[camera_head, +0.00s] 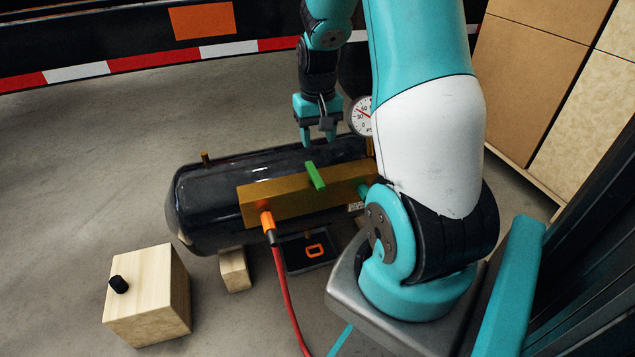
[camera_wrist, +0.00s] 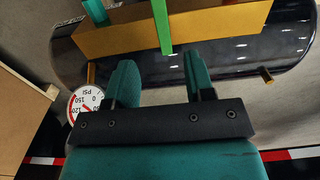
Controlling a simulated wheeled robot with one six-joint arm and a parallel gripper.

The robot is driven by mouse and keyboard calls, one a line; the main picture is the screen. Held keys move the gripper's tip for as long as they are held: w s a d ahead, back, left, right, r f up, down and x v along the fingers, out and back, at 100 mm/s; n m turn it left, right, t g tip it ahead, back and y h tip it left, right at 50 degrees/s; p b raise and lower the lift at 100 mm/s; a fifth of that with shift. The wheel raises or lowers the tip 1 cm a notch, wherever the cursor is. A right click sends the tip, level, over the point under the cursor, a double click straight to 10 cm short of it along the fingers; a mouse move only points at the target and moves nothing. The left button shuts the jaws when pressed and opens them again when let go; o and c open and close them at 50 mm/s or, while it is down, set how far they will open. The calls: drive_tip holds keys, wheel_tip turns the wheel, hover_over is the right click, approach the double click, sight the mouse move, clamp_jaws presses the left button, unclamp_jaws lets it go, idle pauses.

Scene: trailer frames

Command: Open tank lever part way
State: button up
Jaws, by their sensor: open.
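The black tank (camera_head: 205,200) lies on its side on the floor, with a brass-coloured block (camera_head: 265,197) along its near side. The green lever (camera_head: 315,176) sticks up from the top of the block. It also shows in the wrist view (camera_wrist: 162,28), its end just beyond the gap between my fingers. My gripper (camera_head: 320,140) points down above the tank, behind the lever in the head view. In the wrist view my gripper (camera_wrist: 158,80) has its two teal fingers apart, with nothing between them. I see no contact with the lever.
A pressure gauge (camera_head: 362,116) stands near my gripper, partly hidden by my arm. A red hose (camera_head: 283,295) with an orange fitting runs from the block. A wooden block (camera_head: 150,300) with a black knob stands front left. Boxes (camera_head: 525,75) stand at right; a trailer (camera_head: 90,35) is behind.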

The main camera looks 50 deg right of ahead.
sight(318, 179)
wheel_tip(318, 179, down, 12)
drive_tip(key=b, duration=0.4)
drive_tip(key=shift+b, duration=0.4)
drive_tip(key=shift+r, duration=0.1)
clamp_jaws()
